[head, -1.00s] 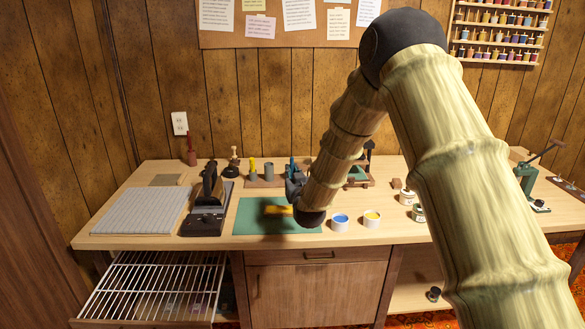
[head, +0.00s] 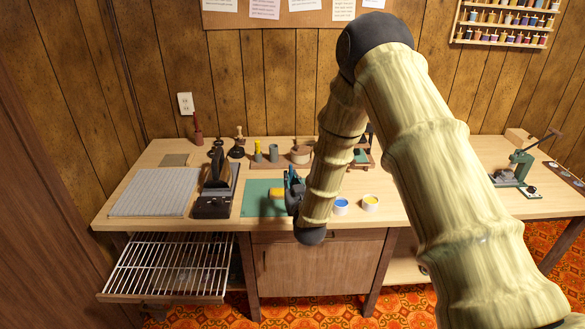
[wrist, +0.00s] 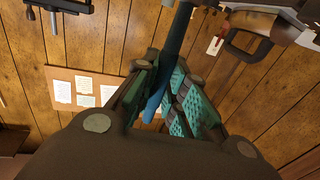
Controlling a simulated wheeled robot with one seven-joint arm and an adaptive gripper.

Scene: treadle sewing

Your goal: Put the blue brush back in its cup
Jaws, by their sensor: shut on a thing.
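My gripper (head: 291,190) is over the right part of the green mat, in front of the small rack. It is shut on the blue brush (head: 288,173). In the wrist view the teal-padded fingers (wrist: 168,80) close around the blue brush (wrist: 156,102), whose darker shaft runs up past them. A grey-green cup (head: 273,154) stands on the rack behind and left of my gripper, with nothing seen sticking out of it. Beside it, a yellow brush (head: 257,146) stands in another cup. The blue brush is apart from the cups.
A yellow block (head: 277,192) lies on the green mat (head: 255,205). Paint pots with blue (head: 341,206) and yellow (head: 370,203) stand to the right. A black press (head: 215,190) and grey ribbed board (head: 155,192) are left. A wire rack (head: 165,268) juts out below.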

